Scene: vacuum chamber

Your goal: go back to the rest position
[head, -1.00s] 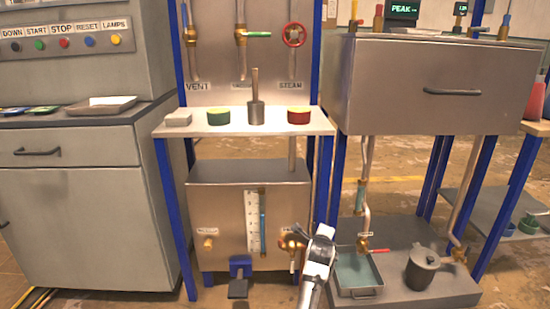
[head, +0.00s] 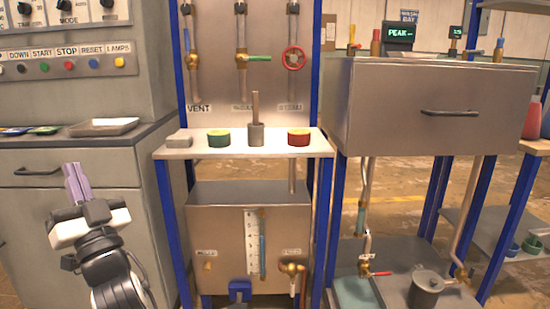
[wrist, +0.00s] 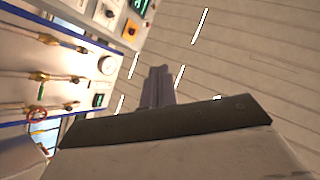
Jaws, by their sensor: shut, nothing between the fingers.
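My gripper (head: 76,184) is at the lower left of the head view, pointing up in front of the grey cabinet (head: 30,210). Its fingers are together with nothing between them. In the wrist view my gripper (wrist: 157,87) also shows shut, against the slatted ceiling. The gripper is apart from the shelf and the things on it.
A white shelf (head: 228,149) holds a green tin (head: 219,139), a red tin (head: 298,138) and a grey cylinder with a rod (head: 256,134). Below is a metal tank (head: 220,235). A steel box (head: 440,110) stands right.

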